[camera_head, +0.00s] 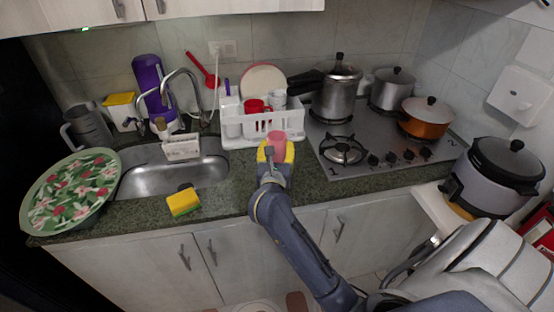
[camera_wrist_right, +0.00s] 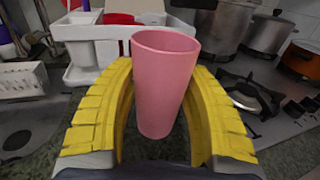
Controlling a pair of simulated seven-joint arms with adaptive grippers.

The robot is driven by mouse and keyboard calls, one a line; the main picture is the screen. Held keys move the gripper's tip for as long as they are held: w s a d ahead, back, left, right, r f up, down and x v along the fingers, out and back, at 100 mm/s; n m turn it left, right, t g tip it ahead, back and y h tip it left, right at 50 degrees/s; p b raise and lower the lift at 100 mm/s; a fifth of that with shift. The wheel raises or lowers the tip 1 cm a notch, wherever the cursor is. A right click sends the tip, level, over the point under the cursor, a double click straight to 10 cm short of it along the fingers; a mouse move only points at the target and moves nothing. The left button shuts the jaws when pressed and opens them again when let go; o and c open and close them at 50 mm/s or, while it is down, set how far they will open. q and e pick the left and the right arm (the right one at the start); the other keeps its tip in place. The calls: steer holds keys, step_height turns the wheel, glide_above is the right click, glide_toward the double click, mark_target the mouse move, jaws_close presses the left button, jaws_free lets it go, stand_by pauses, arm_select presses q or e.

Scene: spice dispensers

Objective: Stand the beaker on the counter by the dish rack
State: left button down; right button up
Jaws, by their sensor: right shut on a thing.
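The beaker is a pink, tapered cup (camera_head: 277,141), upright and open at the top. My right gripper (camera_head: 276,153), with yellow fingers, is around it just in front of the dish rack. In the right wrist view the pink beaker (camera_wrist_right: 165,80) stands between the yellow fingers of my right gripper (camera_wrist_right: 162,110), shut on it. Whether its base touches the counter is hidden by the gripper. The white dish rack (camera_head: 262,126) stands on the dark green counter (camera_head: 228,195) behind the beaker and holds red and white cups and a plate. My left gripper is not in view.
The sink (camera_head: 170,178) is to the left, with a yellow-green sponge (camera_head: 183,202) on the counter's front edge. A floral plate (camera_head: 70,190) lies farther left. The stove (camera_head: 375,150) with several pots is to the right. Counter between sponge and gripper is clear.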

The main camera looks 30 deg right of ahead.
mark_target(277, 159)
steer(key=shift+f, duration=2.2)
steer(key=shift+f, duration=0.1)
steer(key=o, duration=1.2)
steer(key=shift+c, duration=0.2)
steer(key=v, duration=1.2)
